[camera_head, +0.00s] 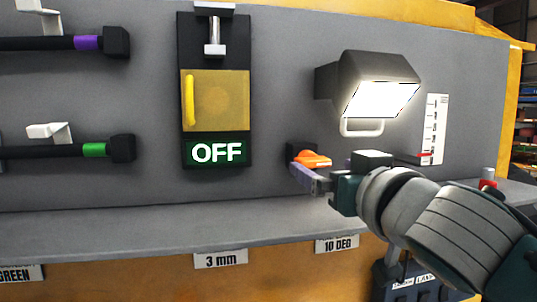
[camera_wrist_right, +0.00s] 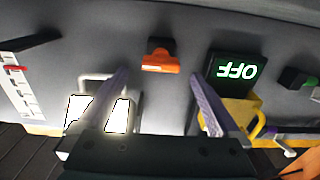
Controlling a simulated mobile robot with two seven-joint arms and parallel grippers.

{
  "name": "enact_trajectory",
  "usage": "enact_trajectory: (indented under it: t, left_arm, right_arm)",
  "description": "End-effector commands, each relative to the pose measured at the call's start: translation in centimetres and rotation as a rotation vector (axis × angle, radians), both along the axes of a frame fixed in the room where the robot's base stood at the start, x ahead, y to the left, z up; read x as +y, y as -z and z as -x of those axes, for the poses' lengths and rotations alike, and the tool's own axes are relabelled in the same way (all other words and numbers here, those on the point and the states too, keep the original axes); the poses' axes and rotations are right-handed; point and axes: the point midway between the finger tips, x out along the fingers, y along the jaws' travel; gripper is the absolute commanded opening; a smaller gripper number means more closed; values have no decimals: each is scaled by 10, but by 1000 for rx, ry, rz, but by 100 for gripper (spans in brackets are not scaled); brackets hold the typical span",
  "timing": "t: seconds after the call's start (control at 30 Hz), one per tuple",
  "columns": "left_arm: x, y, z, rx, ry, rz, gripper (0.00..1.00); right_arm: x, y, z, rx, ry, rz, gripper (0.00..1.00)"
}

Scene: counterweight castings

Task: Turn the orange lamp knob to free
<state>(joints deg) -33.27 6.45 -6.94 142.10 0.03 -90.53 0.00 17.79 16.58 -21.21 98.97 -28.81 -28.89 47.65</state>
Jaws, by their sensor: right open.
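The orange lamp knob (camera_head: 313,158) sits on the grey panel, below and left of the lit lamp (camera_head: 382,95). In the right wrist view the knob (camera_wrist_right: 160,62) is an orange bar on a dark mount, lying roughly crosswise between the fingers. My right gripper (camera_head: 308,178) is at the knob in the head view and partly overlaps it. In the wrist view my right gripper (camera_wrist_right: 160,77) is open, one finger on each side, with gaps between both fingers and the knob. Whether its fingertips reach knob depth I cannot tell. My left gripper is not in view.
A sign reading OFF (camera_head: 217,152) and a yellow cover with a handle (camera_head: 222,101) are left of the knob. The lamp's white handle (camera_head: 362,128) and a white scale (camera_head: 435,130) are to the right. A grey ledge (camera_head: 150,230) runs below.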

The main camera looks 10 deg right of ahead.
Motion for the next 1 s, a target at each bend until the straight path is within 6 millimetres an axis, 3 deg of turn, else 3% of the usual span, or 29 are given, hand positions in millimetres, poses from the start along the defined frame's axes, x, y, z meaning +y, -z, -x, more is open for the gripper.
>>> enact_trajectory:
  t: [0.2, 0.4, 0.87, 1.0]
  left_arm:
    - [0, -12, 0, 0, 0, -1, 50]
    - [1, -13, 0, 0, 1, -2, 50]
    - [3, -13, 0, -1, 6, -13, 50]
    - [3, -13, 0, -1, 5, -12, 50]
  right_arm:
    - [1, -3, -32, 1, 1, 0, 100]
    - [2, 0, -51, 1, 1, -1, 100]
    - [2, 0, -59, 1, 0, 0, 100]
    - [2, 0, -59, 1, 0, 0, 84]
